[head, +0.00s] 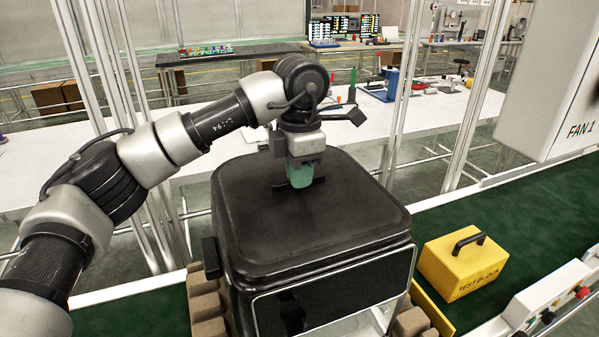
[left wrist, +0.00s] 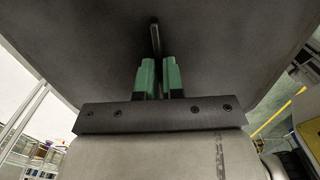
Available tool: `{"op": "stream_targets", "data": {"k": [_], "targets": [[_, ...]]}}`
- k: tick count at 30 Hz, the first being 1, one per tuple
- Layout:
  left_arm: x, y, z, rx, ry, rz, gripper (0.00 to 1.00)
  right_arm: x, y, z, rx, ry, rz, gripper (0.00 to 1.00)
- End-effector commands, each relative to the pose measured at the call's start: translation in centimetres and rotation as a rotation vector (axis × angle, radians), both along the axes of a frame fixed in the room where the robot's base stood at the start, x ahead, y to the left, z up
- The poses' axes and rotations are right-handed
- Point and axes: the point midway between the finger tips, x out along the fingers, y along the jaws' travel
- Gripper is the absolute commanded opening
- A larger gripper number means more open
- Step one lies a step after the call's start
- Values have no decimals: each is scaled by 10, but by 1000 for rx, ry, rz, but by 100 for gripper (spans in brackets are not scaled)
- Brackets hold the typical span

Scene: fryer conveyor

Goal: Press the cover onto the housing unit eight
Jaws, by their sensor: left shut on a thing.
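The black cover (head: 345,215) lies on top of the black housing (head: 235,290), and a seam runs around below its rim. I cannot tell whether the seam is fully closed. My left gripper (head: 300,180) points down at the cover's middle, its green fingers close together. In the left wrist view the fingers (left wrist: 158,78) are on a thin dark handle (left wrist: 155,38) that stands out from the cover's surface. The fingertips partly hide the handle. My right gripper is not in view.
The housing stands among brown padded blocks (head: 207,305) on the green conveyor (head: 545,215). A yellow test block (head: 462,265) with a black handle sits to its right. A white button box (head: 545,300) is at the front right. A white fan box (head: 555,80) hangs at upper right.

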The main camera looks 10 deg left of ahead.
Motion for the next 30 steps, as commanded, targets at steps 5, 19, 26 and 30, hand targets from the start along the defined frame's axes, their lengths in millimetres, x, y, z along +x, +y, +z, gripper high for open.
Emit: {"op": "stream_targets", "data": {"k": [5, 19, 26, 30], "targets": [[0, 0, -3, -1, -1, 0, 0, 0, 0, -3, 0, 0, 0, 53], [0, 0, -3, -1, -1, 0, 38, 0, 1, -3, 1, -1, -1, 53], [0, 0, -4, 1, 1, 0, 45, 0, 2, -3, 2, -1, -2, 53], [0, 0, -4, 0, 0, 0, 55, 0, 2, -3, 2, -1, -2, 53]]}}
